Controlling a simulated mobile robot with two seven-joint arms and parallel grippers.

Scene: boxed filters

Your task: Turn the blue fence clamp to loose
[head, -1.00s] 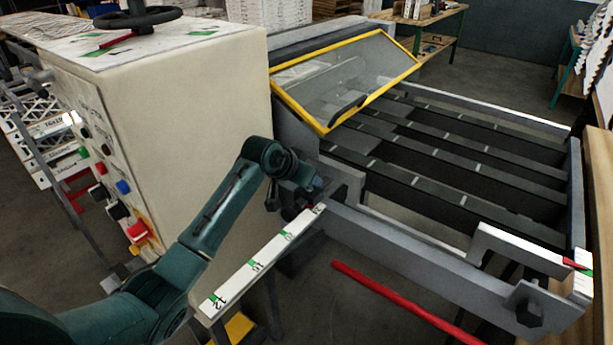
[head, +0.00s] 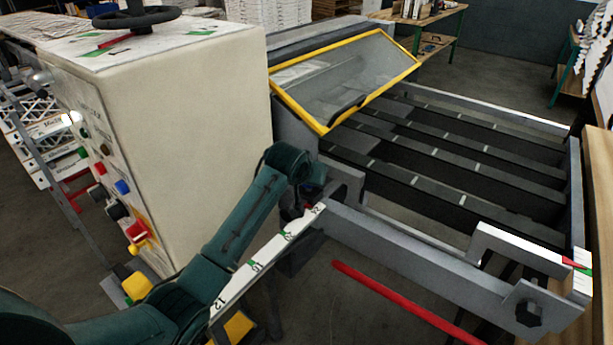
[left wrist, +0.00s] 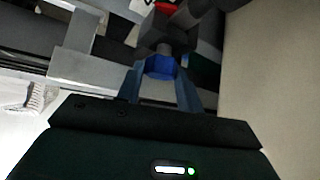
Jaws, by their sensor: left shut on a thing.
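The blue fence clamp (left wrist: 160,67) is a blue knob on a dark block. It sits between the two fingers of my left gripper (left wrist: 162,80) in the left wrist view, and the gripper is shut on it. In the head view my left gripper (head: 313,180) is beside the near end of the machine's grey frame, and the clamp is hidden behind it. Whether the clamp is turned tight or loose cannot be told. My right gripper is in neither view.
A white scale bar (head: 262,258) with green marks runs below my left arm. The cream machine cabinet (head: 200,130) stands close on the left. A yellow-framed guard (head: 345,80) is above the slatted bed, and a red bar (head: 400,300) lies low at the front.

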